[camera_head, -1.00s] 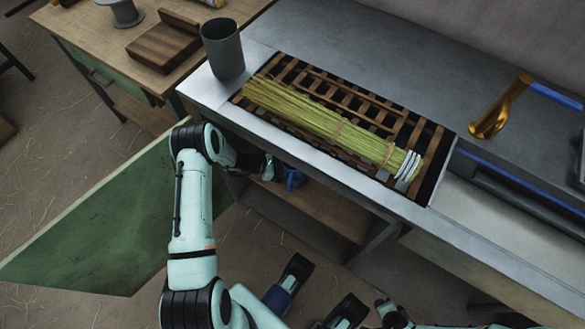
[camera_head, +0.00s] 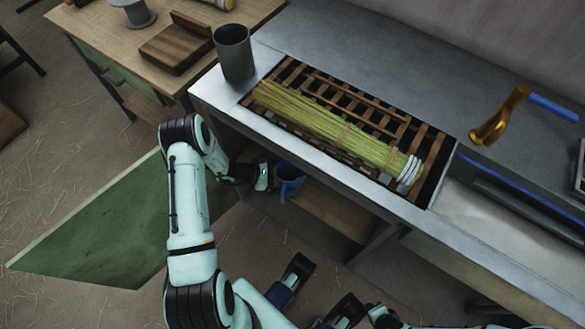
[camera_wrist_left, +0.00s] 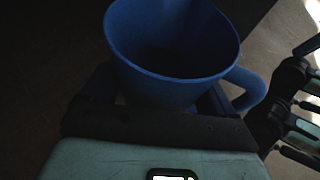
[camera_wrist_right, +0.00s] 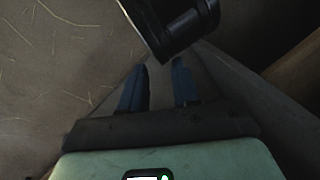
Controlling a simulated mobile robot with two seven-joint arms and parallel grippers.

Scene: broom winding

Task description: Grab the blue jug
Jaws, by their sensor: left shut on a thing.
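The blue jug (camera_head: 291,180) hangs just in front of the workbench's lower shelf in the head view. My left gripper (camera_head: 268,177) is shut on the jug from its left side. In the left wrist view the jug (camera_wrist_left: 170,75) fills the space between the fingers, its open rim toward the camera and its handle on the right. The inside of the jug is dark. My right gripper (camera_wrist_right: 160,88) is open and empty in the right wrist view, with its two fingers apart above the floor.
A straw bundle (camera_head: 335,130) lies on a wooden slatted rack in the grey bench. A grey cup (camera_head: 234,55) stands on the bench's left corner. A gold hook-shaped tool (camera_head: 500,118) with a blue handle lies at right. A green panel (camera_head: 110,235) stands out at left.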

